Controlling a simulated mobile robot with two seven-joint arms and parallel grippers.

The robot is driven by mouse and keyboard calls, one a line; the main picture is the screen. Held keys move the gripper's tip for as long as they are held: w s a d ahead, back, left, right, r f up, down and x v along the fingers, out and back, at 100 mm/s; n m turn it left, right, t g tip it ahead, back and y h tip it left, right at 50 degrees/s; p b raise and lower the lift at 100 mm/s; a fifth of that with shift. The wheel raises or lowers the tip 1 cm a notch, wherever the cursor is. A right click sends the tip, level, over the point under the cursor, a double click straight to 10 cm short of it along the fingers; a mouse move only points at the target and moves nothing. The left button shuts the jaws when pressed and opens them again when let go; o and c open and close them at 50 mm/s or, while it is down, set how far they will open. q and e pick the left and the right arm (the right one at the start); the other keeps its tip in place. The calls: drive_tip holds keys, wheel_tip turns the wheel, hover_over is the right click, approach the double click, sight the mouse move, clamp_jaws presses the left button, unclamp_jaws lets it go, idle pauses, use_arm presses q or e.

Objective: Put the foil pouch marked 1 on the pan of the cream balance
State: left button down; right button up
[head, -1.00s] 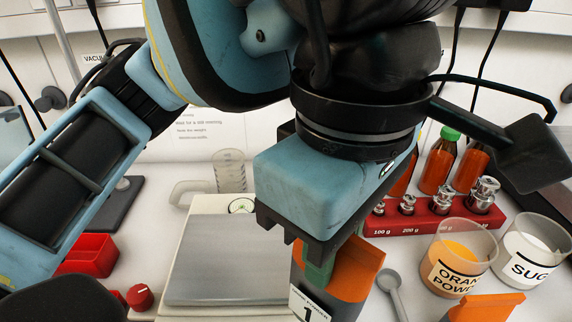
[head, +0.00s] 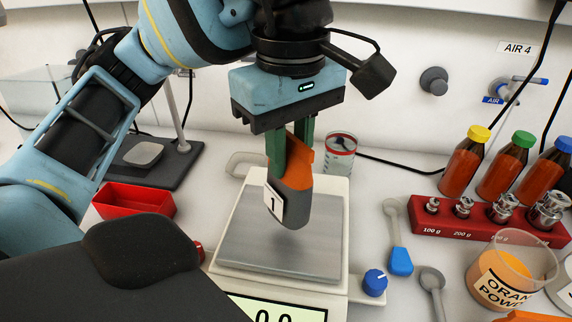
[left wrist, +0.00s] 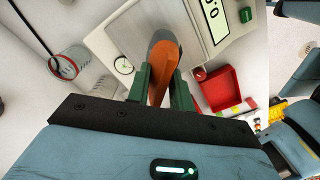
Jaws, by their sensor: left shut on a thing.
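The foil pouch marked 1 (head: 292,199) is grey and orange with a white label. My left gripper (head: 290,150) is shut on its orange top and holds it upright, slightly tilted, above the steel pan (head: 258,257) of the cream balance (head: 339,215). The pouch appears clear of the pan. The balance's display (head: 280,308) is partly hidden at the bottom. In the left wrist view the pouch (left wrist: 165,72) sits between the green fingers of my gripper (left wrist: 160,88), with the pan (left wrist: 135,35) beyond. My right gripper is not in view.

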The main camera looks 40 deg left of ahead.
use_arm(q)
drive_tip(key=f, duration=0.1)
drive_tip(key=a+f, duration=0.1)
drive_tip(key=f, duration=0.1)
drive_tip(key=shift+w, duration=0.1)
drive_tip(key=shift+d+f, duration=0.1)
drive_tip(key=shift+f, duration=0.15)
drive_tip(key=shift+f, duration=0.15)
drive_tip(key=c, duration=1.2)
unclamp_jaws()
drive_tip(key=shift+c, duration=0.2)
